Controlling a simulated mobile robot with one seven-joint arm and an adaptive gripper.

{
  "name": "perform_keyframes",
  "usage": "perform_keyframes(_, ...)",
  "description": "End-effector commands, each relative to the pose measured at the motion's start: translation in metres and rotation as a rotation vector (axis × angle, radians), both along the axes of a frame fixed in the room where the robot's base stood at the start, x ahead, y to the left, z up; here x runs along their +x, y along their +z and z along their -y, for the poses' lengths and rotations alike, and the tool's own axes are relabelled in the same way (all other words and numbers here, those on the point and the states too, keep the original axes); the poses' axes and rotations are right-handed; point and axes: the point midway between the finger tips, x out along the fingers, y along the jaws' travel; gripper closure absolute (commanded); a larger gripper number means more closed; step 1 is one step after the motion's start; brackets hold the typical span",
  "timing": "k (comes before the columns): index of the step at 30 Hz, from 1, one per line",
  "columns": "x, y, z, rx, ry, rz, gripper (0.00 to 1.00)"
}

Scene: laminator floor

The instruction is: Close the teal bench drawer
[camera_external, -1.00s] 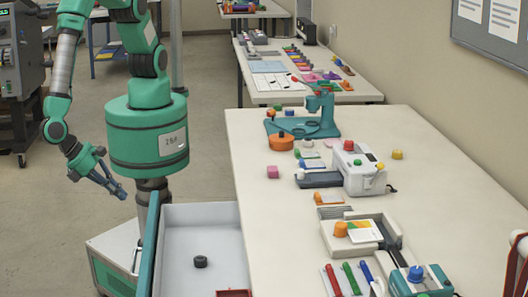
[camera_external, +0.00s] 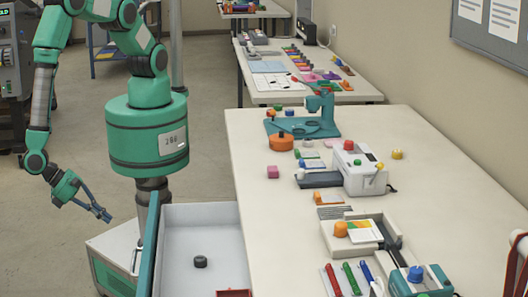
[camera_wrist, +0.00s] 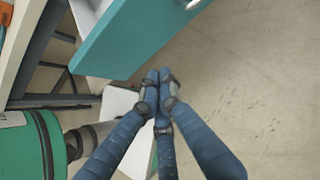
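The bench drawer stands pulled out from the left side of the long bench. Its teal front (camera_external: 149,245) faces left and its pale grey inside (camera_external: 205,235) is open to view. The teal front also shows in the wrist view (camera_wrist: 130,38), just beyond my fingertips. My gripper (camera_external: 108,216) hangs in the air left of the drawer front, apart from it in the external view. In the wrist view my blue fingers (camera_wrist: 159,84) come together at their tips with nothing between them.
A black round piece (camera_external: 200,261) and a red tray (camera_external: 233,293) lie in the drawer. The bench top (camera_external: 265,220) bears a white machine (camera_external: 360,172), a teal tool (camera_external: 320,117) and pens. Bare floor (camera_external: 60,225) lies left of my gripper.

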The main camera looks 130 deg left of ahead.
Motion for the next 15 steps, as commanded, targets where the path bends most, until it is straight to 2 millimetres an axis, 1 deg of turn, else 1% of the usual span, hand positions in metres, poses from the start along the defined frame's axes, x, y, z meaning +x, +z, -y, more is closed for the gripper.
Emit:
perform_keyframes(8,0.012,-0.017,-0.013,0.003,0.001,-0.001,1.00)
perform_keyframes(15,0.030,-0.044,-0.032,0.004,0.002,-0.001,1.00)
